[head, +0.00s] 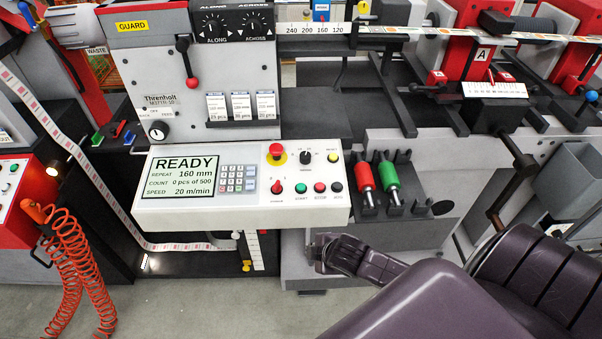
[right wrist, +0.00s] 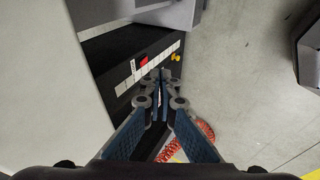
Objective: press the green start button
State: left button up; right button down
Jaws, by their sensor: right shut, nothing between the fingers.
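The green start button (head: 301,188) sits in the lower row of the white control panel (head: 240,212), above the label START. A red stop button (head: 320,188) is just right of it, then a black button (head: 337,187). My right gripper (head: 318,250) is below and in front of the panel's front edge, under the start button, apart from it. In the right wrist view its fingers (right wrist: 160,88) are together with nothing between them. That view shows the machine's side and the floor, not the button. My left gripper is not in view.
A red emergency stop (head: 276,151) and a black selector (head: 306,157) stand above the button row. A display (head: 185,177) reads READY. Red and green handled tools (head: 389,178) stand in a rack right of the panel. An orange coiled hose (head: 72,265) hangs at left.

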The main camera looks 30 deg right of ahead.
notch_tip(320, 180, up, 20)
jog(key=w+a+n+t+p, duration=0.2)
jog(key=a+n+p, duration=0.15)
jog(key=n, duration=0.25)
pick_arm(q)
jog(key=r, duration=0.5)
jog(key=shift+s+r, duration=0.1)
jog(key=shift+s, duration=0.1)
pick_arm(e)
jog(key=w+d+r+n+t, duration=0.1)
jog(key=w+d+r+n, duration=0.4)
jog(key=r+n, duration=0.4)
jog(key=shift+w+d+n+t+y, duration=0.3)
jog(key=shift+n+t+y, duration=0.1)
jog(key=shift+n, duration=0.4)
jog(key=b, duration=0.6)
send_over(301, 187)
jog(key=s, duration=0.1)
jog(key=f, duration=0.6)
jog(key=shift+s+a+f, duration=0.1)
jog(key=shift+s+f, duration=0.1)
jog(key=shift+f, duration=0.15)
jog(key=shift+w+f+b, duration=0.2)
jog(key=shift+f+b, duration=0.45)
jog(key=shift+f, duration=0.25)
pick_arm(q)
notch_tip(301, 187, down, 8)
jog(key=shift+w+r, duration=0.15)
pick_arm(e)
jog(key=shift+f, duration=0.1)
